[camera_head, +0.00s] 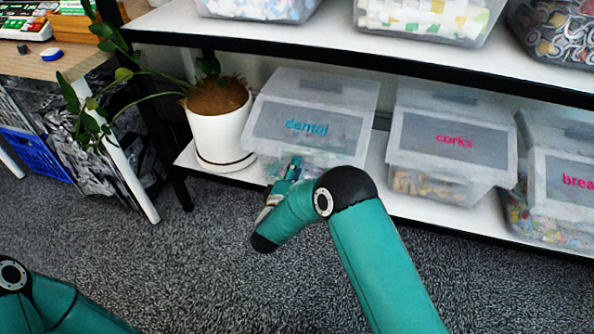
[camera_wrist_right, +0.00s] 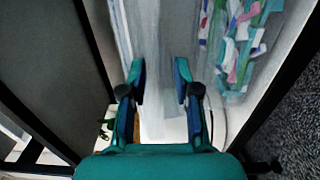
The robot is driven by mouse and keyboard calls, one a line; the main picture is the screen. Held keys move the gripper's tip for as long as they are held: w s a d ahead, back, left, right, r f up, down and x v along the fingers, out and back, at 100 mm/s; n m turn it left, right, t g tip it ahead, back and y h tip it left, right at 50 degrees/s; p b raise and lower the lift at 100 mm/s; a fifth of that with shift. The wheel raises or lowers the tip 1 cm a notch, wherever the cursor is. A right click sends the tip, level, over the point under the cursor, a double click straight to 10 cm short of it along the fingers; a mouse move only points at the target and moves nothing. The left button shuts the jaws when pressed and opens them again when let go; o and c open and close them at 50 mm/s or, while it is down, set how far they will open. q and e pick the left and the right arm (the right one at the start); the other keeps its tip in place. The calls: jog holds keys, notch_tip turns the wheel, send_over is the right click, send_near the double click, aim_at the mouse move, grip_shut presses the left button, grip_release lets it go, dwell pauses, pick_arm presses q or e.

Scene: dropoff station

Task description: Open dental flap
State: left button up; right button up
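The dental bin (camera_head: 345,95) is a translucent box with a blue-green "dental" label on its slanted front flap (camera_head: 285,120). It stands on the lower shelf, and the flap looks closed. My right gripper (camera_head: 293,168) is in front of the bin's lower front, below the label. Contact with the bin cannot be made out. In the right wrist view its two fingers (camera_wrist_right: 160,80) are apart with nothing held between them, and the translucent bin wall (camera_wrist_right: 165,30) lies beyond them. Coloured contents (camera_wrist_right: 238,40) show at the upper right. My left gripper is out of view.
A potted plant in a white pot (camera_head: 220,130) stands close to the left of the dental bin. The corks bin (camera_head: 450,140) stands to its right, with another bin (camera_head: 560,180) beyond. The upper shelf (camera_head: 300,40) overhangs. Grey carpet (camera_head: 200,260) in front is clear.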

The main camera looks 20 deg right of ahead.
grip_shut()
